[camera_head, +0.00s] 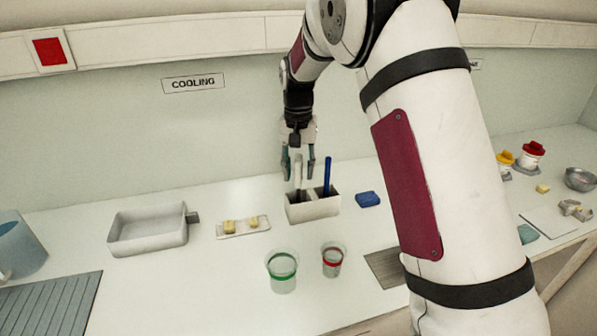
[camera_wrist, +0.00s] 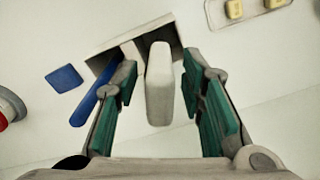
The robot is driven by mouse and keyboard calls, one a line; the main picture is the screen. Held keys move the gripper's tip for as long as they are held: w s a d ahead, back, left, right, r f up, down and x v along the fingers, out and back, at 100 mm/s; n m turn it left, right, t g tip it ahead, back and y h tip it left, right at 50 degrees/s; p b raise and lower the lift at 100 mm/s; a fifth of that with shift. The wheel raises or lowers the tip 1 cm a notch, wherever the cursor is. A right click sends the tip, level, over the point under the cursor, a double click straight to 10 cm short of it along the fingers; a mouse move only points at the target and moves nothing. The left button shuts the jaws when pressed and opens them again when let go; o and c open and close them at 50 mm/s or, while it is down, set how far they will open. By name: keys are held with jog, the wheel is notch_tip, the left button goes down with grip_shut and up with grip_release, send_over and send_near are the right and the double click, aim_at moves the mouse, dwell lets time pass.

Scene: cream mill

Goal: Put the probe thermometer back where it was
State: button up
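My gripper (camera_head: 298,176) points down over a white two-slot holder (camera_head: 313,211) on the counter. Its green-padded fingers stand on either side of a white upright handle (camera_head: 297,187), probably the probe thermometer. In the wrist view the white handle (camera_wrist: 159,90) is between the open fingers (camera_wrist: 163,75), with a gap visible on each side. Its lower end is in the left slot in the head view; the tip is hidden. A blue handle (camera_head: 327,176) stands in the right slot; it also shows beside the left finger in the wrist view (camera_wrist: 90,103).
A blue block (camera_head: 367,199) lies right of the holder. A small tray with yellow pieces (camera_head: 243,232) and a grey-white pan (camera_head: 148,236) are left. Green-banded (camera_head: 282,272) and red-banded (camera_head: 333,260) cups stand in front. The "COOLING" wall sign (camera_head: 193,83) is behind.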

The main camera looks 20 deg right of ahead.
notch_tip(320, 180, up, 10)
jog(key=shift+r+b, duration=0.2)
jog(key=shift+b, duration=0.4)
jog(key=shift+r, duration=0.55)
jog(key=s+r+n+t, duration=0.1)
jog(key=s+r, duration=0.2)
jog(key=s, duration=0.6)
jog(key=s+r+n+t, duration=0.1)
jog(key=s+r, duration=0.3)
jog(key=s, duration=0.5)
jog(key=s+f+n+t, duration=0.1)
jog(key=s+f, duration=0.2)
jog(key=s, duration=0.5)
jog(key=s+f+n+t, duration=0.1)
jog(key=s+f, duration=0.2)
jog(key=s, duration=0.6)
jog(key=shift+s+d+f+n+t, duration=0.2)
jog(key=shift+n+t, duration=0.1)
jog(key=shift+t, duration=0.1)
